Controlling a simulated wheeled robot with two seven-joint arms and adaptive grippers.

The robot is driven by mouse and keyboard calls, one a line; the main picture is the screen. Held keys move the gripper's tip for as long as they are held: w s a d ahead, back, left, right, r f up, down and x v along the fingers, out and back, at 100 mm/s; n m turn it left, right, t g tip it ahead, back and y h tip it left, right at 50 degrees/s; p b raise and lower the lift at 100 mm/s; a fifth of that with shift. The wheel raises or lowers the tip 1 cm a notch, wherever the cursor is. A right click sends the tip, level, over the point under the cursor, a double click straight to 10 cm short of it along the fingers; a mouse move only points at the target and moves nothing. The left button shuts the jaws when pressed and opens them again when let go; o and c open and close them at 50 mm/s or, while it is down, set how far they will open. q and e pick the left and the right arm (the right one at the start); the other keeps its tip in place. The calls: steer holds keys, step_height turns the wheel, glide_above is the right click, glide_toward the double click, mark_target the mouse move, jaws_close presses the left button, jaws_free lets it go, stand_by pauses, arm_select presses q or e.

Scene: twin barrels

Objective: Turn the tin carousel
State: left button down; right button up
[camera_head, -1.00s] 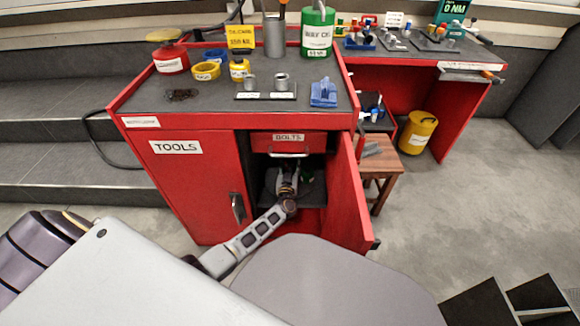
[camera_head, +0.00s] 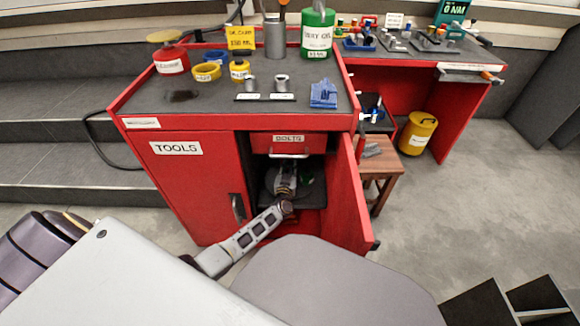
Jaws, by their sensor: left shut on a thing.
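The tin carousel (camera_head: 271,183) is a dark round turntable inside the open, shadowed compartment of the red cabinet, under the bolts drawer. A small green item (camera_head: 306,177) shows at its right side, partly in shadow. My left gripper (camera_head: 285,174) reaches into the compartment from the front, over the carousel. It is shut on a part of the carousel; its fingertips and the exact part held are hard to make out in the dark. My left arm covers part of the opening. My right gripper is not in view.
The red cabinet door (camera_head: 350,200) stands open to the right of my left arm. The tools door (camera_head: 195,185) is closed on the left. The bolts drawer (camera_head: 289,141) is shut just above. A wooden stool (camera_head: 381,166) stands beyond the open door.

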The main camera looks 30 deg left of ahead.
arm_select(q)
steer(key=shift+m+h, duration=0.5)
steer(key=shift+h, duration=0.1)
steer(key=shift+a+m+t+h, duration=0.1)
steer(key=shift+m+t+h, duration=0.2)
steer(key=shift+m+h, duration=0.3)
steer(key=shift+h+b, duration=0.35)
steer(key=shift+h, duration=0.25)
steer(key=c, duration=1.2)
jaws_free()
steer(key=shift+s, duration=0.15)
steer(key=shift+s+d, duration=0.2)
steer(key=shift+s, duration=1.75)
steer(key=shift+s+d, duration=0.15)
steer(key=shift+s, duration=1.8)
steer(key=shift+s+d, duration=0.2)
steer(key=shift+s, duration=1.75)
